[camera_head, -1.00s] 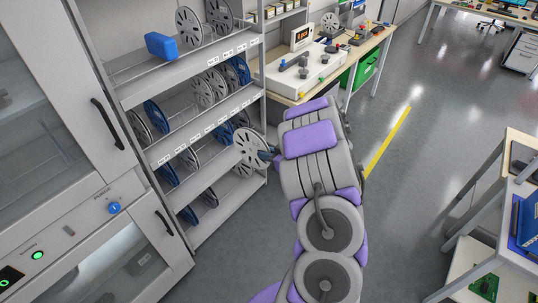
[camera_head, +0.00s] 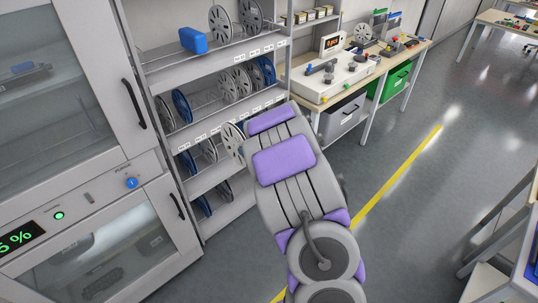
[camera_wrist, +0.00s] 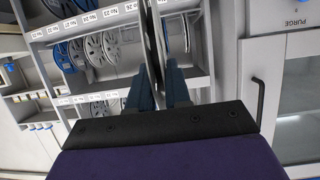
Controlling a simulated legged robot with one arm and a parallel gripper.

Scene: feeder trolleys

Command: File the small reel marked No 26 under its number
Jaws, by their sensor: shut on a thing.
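My gripper (camera_wrist: 158,92) is shut on a grey reel, seen nearly edge-on between the dark fingers in the wrist view (camera_wrist: 153,38). In the head view the held reel (camera_head: 232,139) shows as a pale disc at the front of the rack, partly behind my arm; the gripper is hidden there. The reel's own number cannot be read. The rack (camera_head: 222,53) has sloping shelves with number labels along their edges. In the wrist view, a label (camera_wrist: 131,7) left of the held reel seems to read No 26. Grey and blue reels (camera_wrist: 92,48) stand below that label row.
A grey cabinet (camera_head: 143,168) with glass doors stands left of the rack. A blue block (camera_head: 193,40) sits on the upper shelf. A workbench (camera_head: 330,97) with a white device and bins stands at the right. The floor along the yellow line (camera_head: 398,178) is clear.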

